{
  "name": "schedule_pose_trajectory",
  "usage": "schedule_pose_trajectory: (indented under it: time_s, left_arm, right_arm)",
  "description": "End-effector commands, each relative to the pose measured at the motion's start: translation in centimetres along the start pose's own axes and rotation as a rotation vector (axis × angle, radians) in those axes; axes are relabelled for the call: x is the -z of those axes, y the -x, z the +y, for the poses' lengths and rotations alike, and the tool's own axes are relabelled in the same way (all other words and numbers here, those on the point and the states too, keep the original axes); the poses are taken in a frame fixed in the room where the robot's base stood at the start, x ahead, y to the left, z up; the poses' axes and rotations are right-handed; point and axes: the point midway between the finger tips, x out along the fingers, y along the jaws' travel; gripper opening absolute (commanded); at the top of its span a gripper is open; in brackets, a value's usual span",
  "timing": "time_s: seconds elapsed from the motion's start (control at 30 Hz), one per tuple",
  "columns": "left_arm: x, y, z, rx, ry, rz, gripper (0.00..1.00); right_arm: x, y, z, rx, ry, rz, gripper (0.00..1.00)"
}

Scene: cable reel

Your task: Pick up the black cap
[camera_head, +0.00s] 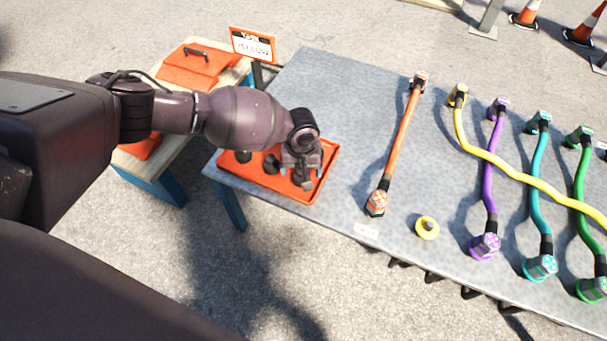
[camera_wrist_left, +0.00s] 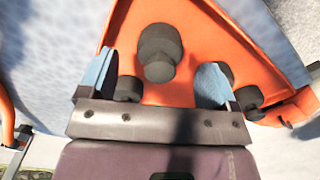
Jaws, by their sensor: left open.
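Several black caps lie in an orange tray (camera_head: 268,184) at the left end of the grey table. Two caps show in the head view, one (camera_head: 243,157) at the left of the tray and one (camera_head: 270,163) nearer the middle. My left gripper (camera_head: 300,176) is over the right part of the tray, pointing down. In the left wrist view its blue fingertips (camera_wrist_left: 153,82) are spread open. A black cap (camera_wrist_left: 160,45) stands between and just beyond them; contact cannot be told. Other dark caps (camera_wrist_left: 128,88) and (camera_wrist_left: 247,97) are partly hidden by the fingers. My right gripper is out of view.
An orange cable (camera_head: 402,140) lies right of the tray. Yellow, purple, teal and green cables lie farther right. A yellow ring piece (camera_head: 427,228) sits near the front edge. A wooden side table (camera_head: 222,62) with an orange box (camera_head: 195,62) and a sign (camera_head: 253,45) stands behind my arm.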

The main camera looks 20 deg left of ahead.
Motion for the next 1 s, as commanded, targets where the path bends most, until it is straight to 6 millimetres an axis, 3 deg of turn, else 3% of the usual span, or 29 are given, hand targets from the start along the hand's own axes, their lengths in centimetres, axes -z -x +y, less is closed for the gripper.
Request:
schedule_pose_trajectory:
  time_s: [0.03, 0.13, 0.47, 0.83, 1.0]
  left_arm:
    - [-0.3, -1.8, -0.2, 0.006, -0.001, -0.013, 0.84]
    - [-0.3, -2.6, -0.1, 0.005, -0.001, -0.01, 0.84]
    - [0.1, -2.6, 0.0, 0.0, 0.0, -0.001, 0.84]
    - [0.0, -2.7, 0.0, 0.001, -0.001, -0.002, 0.3]
    - [0.0, -2.7, 0.0, 0.001, -0.001, -0.002, 0.28]
  right_arm:
    - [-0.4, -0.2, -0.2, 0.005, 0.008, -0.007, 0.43]
    - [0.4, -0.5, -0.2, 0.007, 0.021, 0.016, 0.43]
    - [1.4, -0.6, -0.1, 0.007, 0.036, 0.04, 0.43]
    - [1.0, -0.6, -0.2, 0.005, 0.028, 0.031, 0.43]
    - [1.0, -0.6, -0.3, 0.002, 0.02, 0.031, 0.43]
